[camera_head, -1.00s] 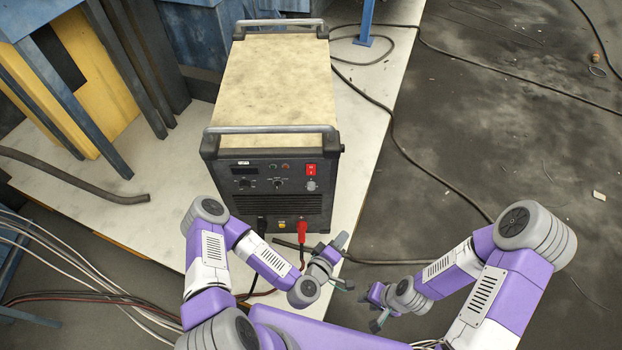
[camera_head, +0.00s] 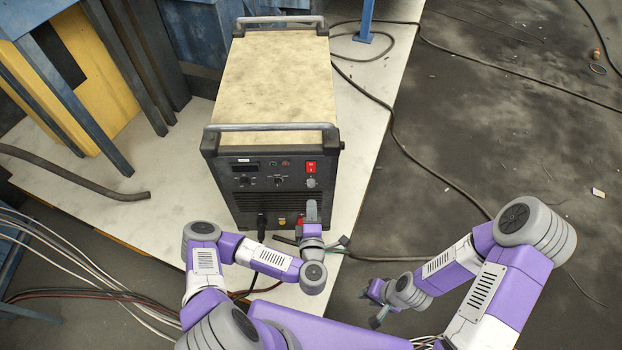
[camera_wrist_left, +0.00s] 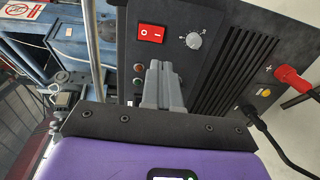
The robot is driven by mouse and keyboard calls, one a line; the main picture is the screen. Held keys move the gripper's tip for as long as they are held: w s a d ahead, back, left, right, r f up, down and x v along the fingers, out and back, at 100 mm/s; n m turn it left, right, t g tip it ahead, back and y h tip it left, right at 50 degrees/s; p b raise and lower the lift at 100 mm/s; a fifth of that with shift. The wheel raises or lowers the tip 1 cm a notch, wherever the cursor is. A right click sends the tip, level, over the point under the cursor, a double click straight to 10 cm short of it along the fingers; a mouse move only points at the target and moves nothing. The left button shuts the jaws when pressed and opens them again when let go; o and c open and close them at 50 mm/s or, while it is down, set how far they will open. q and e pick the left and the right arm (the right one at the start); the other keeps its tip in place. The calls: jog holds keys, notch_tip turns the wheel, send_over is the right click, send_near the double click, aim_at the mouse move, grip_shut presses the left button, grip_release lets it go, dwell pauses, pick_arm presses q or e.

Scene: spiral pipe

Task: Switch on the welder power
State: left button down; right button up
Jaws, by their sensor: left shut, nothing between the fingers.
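The welder (camera_head: 275,85) is a dark box with a pale top, and its front panel faces me. Its red power switch (camera_head: 311,167) is at the upper right of that panel. In the left wrist view the switch (camera_wrist_left: 150,33) shows white marks, beside a grey knob (camera_wrist_left: 193,40). My left gripper (camera_head: 311,206) is in front of the panel, below the switch. In the left wrist view its grey fingers (camera_wrist_left: 160,68) are together and empty, pointing toward the switch with a gap left in the picture. I cannot tell contact. My right gripper (camera_head: 374,300) is low, right of the welder; its fingers are too small to judge.
Red and black cable plugs are at the panel bottom; the red plug (camera_wrist_left: 290,76) and black plug (camera_wrist_left: 252,115) show in the wrist view. Cables cross the floor. A blue post (camera_head: 365,22) stands behind. The dark floor (camera_head: 490,120) at right is mostly open.

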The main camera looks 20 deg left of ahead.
aim_at(311, 171)
pick_arm(q)
jog(key=b+x, duration=0.5)
jog(key=x, duration=0.6)
jog(key=shift+s+f, duration=0.1)
jog(key=shift+w+a, duration=0.15)
jog(key=shift+w, duration=0.4)
